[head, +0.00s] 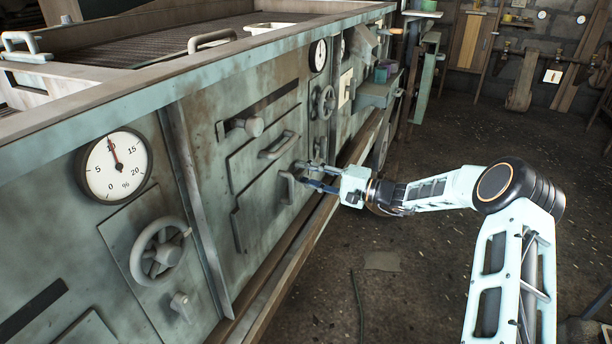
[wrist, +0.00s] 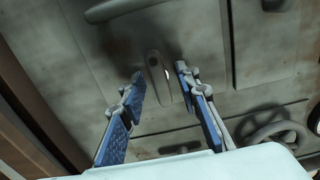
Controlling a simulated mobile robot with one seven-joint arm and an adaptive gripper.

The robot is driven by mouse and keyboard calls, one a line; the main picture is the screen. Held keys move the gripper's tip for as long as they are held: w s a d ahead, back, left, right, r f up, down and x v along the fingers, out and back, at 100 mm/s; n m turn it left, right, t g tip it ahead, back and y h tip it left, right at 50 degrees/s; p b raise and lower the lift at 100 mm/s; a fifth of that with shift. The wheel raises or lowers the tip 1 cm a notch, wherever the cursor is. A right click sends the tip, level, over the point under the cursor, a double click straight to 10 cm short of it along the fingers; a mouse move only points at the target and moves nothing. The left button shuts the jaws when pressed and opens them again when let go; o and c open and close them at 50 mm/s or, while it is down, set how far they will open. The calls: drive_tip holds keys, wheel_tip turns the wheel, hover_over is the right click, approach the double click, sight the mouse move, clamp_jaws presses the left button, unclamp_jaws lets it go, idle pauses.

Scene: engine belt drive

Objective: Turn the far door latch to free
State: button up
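The latch (wrist: 158,78) is a short grey lever on the machine's weathered green-grey front. In the wrist view it lies between my gripper's two blue-padded fingers (wrist: 160,88), with a gap on either side. My gripper (head: 306,176) is open at the machine's front in the head view. A grey lever (head: 287,187), which seems to be this latch, shows just left of the fingertips there. Whether the fingertips reach past the latch's end is hard to tell, and I see no clear contact.
A ledge (head: 262,294) runs along the machine's base. The floor (head: 420,280) at right is mostly clear.

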clamp_jaws()
drive_tip(key=shift+m, duration=0.4)
drive_tip(key=shift+r+m+p, duration=0.15)
drive_tip(key=shift+m+p, duration=0.45)
drive_tip(key=shift+p, duration=0.05)
drive_tip(key=m+p, duration=0.2)
drive_tip(key=m, duration=0.2)
drive_tip(key=m+p, duration=0.3)
drive_tip(key=m, duration=0.2)
drive_tip(key=shift+r+m, duration=0.1)
drive_tip(key=shift+m, duration=0.3)
drive_tip(key=m+p, duration=0.2)
drive_tip(key=m, duration=0.3)
drive_tip(key=shift+a+m, duration=0.1)
drive_tip(key=shift+m, duration=0.3)
